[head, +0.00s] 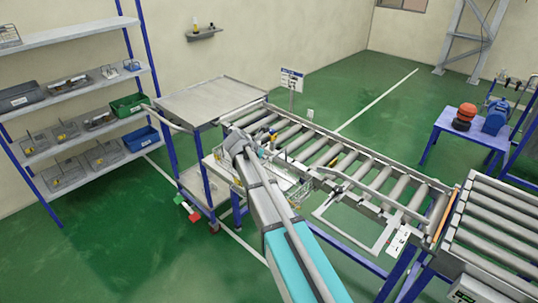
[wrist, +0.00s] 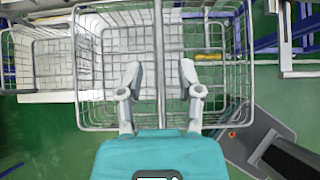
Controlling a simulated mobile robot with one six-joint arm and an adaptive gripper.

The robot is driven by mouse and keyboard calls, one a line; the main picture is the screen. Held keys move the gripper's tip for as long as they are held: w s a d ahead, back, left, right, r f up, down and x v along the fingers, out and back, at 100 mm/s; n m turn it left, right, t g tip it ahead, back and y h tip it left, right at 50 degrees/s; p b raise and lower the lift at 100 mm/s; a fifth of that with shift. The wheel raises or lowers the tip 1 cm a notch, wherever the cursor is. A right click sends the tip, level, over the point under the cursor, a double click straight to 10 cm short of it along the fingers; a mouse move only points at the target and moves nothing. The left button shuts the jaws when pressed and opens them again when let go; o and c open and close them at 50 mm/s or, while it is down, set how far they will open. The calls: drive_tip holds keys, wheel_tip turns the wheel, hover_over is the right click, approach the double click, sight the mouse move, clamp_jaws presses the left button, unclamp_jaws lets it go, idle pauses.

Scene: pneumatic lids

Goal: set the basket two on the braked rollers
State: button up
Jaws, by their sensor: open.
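A wire basket (wrist: 105,112) fills the middle of the wrist view, with a thin bar running lengthwise over its centre. My gripper (wrist: 158,75) is open, one finger on each side of that bar, and neither finger is clearly touching it. In the head view, wire basketwork (head: 291,187) shows just right of my arm, beside the near side of the roller conveyor; my arm hides part of it and the fingers. A smaller wire basket (wrist: 35,62) is at the left of the wrist view. I cannot read a number on either. The conveyor's grey rollers (head: 324,152) run diagonally; I cannot tell which are braked.
A grey-topped table (head: 210,98) adjoins the conveyor's far left end. A metal frame (head: 352,232) juts from the conveyor's near side. A second roller section (head: 497,225) is at right. Shelves (head: 75,88) with bins and baskets stand at left. Green floor is clear at lower left.

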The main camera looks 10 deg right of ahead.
drive_tip(key=shift+p+v, duration=2.45)
drive_tip(key=shift+v, duration=1.5)
drive_tip(key=shift+s, duration=0.1)
drive_tip(key=s+d+f+m+g+y, duration=0.1)
drive_tip(key=s+d+m+y, duration=0.1)
drive_tip(key=s+m, duration=0.6)
drive_tip(key=s+d+f+m+g+y, duration=0.1)
drive_tip(key=s+f+m+g+y, duration=0.1)
drive_tip(key=s+m, duration=0.6)
drive_tip(key=s+d+f+m+g+y, duration=0.2)
drive_tip(key=s+m+y, duration=0.1)
drive_tip(key=s+m, duration=0.6)
drive_tip(key=shift+s+d+f, duration=0.2)
drive_tip(key=shift+s+d, duration=0.1)
drive_tip(key=shift+s, duration=0.6)
